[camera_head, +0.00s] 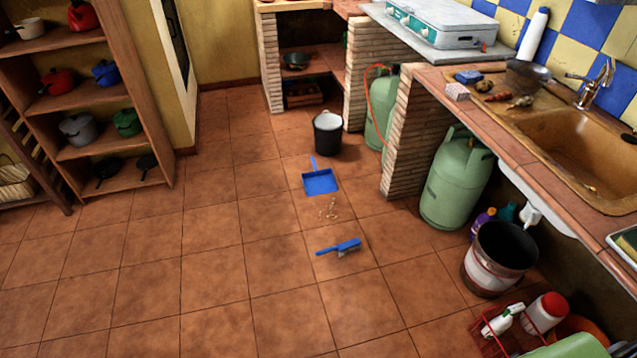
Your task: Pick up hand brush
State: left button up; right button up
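A blue hand brush (341,246) lies on the tiled floor near the middle of the head view. Its handle points left and its bristles show at the right end. A blue dustpan (320,182) lies farther back on the floor, its handle pointing away. A small scatter of light crumbs (329,209) lies between the brush and the dustpan. Neither of my grippers is in view.
A black bucket (327,133) stands behind the dustpan. Green gas cylinders (456,182), another bucket (498,260) and a red wire basket (508,328) with bottles stand at the right, by the brick counter. The floor around the brush and to its left is clear.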

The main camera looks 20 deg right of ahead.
aim_at(350, 245)
jog(key=i+u, duration=0.3)
jog(key=i, duration=1.4)
jog(key=i+j+z, duration=0.1)
jog(key=i+z, duration=0.2)
jog(key=i, duration=0.25)
jog(key=i+j+z, duration=0.3)
jog(key=i, duration=0.2)
jog(key=i+j+z, duration=0.25)
jog(key=i, duration=0.3)
